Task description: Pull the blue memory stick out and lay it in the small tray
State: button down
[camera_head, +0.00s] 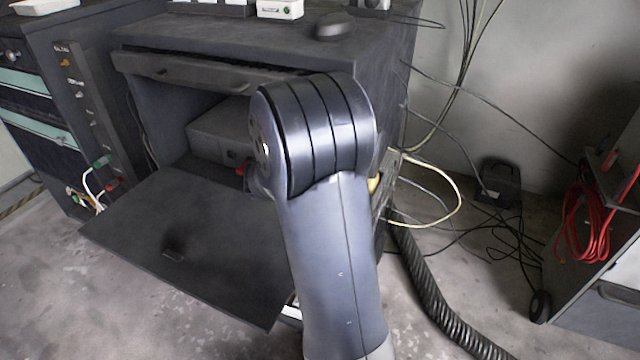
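My arm rises in the middle of the view and bends away at its rounded joint. My gripper does not show; it is out of sight beyond the arm. I cannot make out a blue memory stick or a small tray. A grey box (220,132) stands inside the open dark cabinet (165,105), and my arm hides the right part of the opening. A small red spot shows beside the box at the arm's edge; I cannot tell what it is.
The cabinet's flap (200,235) hangs open, low in front. A black mouse (334,25) and white devices (280,9) lie on the cabinet top. Cables and a thick black hose (430,290) run along the right. Red cable coils (588,225) hang far right. Floor is clear at front left.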

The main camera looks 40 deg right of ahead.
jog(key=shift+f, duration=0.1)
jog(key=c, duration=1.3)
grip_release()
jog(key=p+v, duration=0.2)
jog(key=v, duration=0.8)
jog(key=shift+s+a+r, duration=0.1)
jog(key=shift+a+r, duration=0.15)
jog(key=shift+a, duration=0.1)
